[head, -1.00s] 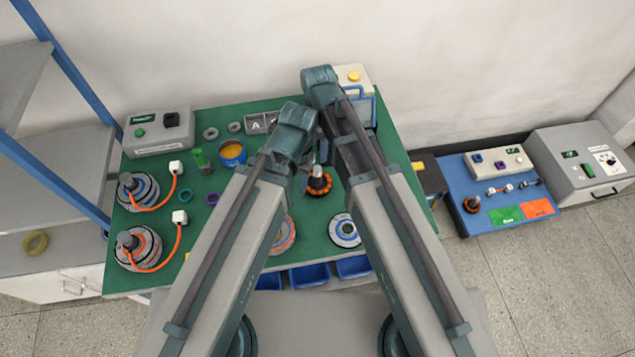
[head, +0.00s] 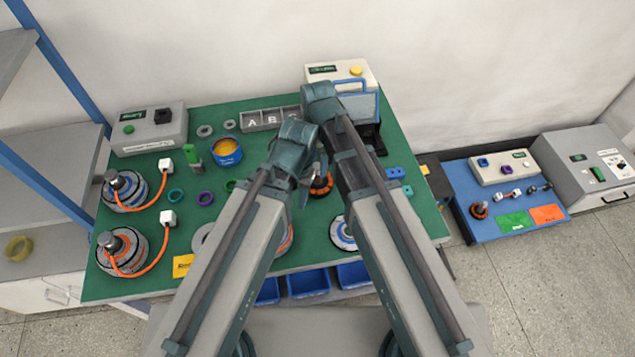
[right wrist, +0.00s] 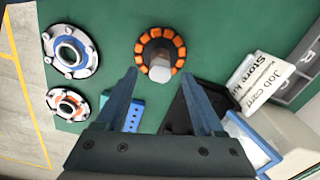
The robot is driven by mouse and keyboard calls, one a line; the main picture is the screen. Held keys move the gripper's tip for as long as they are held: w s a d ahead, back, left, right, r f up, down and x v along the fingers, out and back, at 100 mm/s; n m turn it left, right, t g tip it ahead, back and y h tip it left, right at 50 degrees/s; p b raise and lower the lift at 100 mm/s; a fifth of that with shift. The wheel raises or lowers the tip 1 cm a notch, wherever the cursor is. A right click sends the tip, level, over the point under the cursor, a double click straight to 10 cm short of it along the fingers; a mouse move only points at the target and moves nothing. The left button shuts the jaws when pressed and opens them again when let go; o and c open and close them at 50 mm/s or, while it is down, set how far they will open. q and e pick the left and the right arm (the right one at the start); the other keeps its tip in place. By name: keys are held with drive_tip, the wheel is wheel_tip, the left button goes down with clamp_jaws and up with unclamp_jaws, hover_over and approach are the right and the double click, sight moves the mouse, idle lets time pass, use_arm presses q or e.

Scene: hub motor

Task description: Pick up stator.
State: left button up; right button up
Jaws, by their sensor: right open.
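The stator (head: 321,184), a ring of orange coils around a dark core with a grey shaft, stands on the green bench mat. In the head view my arms partly hide it. In the right wrist view the whole stator (right wrist: 146,50) shows just beyond the fingertips. My right gripper (right wrist: 160,74) is open, with nothing between its fingers, pointing at the stator from a short distance. I cannot make out my left gripper.
A blue-ringed hub part (right wrist: 70,51) and an orange-ringed one (right wrist: 67,104) lie to the left in the wrist view. Teal-blue blocks (head: 395,173) and a press-like machine (head: 358,110) stand near my right arm. Two cabled motors (head: 125,190) (head: 122,251) sit at left.

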sight(317, 165)
use_arm(q)
wheel_tip(317, 165, down, 4)
drive_tip(key=b, duration=0.3)
drive_tip(key=shift+f+b, duration=0.2)
drive_tip(key=shift+b, duration=0.2)
use_arm(e)
wheel_tip(317, 165, down, 4)
drive_tip(key=shift+f, duration=0.25)
drive_tip(key=shift+r, duration=0.1)
use_arm(q)
drive_tip(key=shift+r, duration=0.1)
use_arm(e)
clamp_jaws()
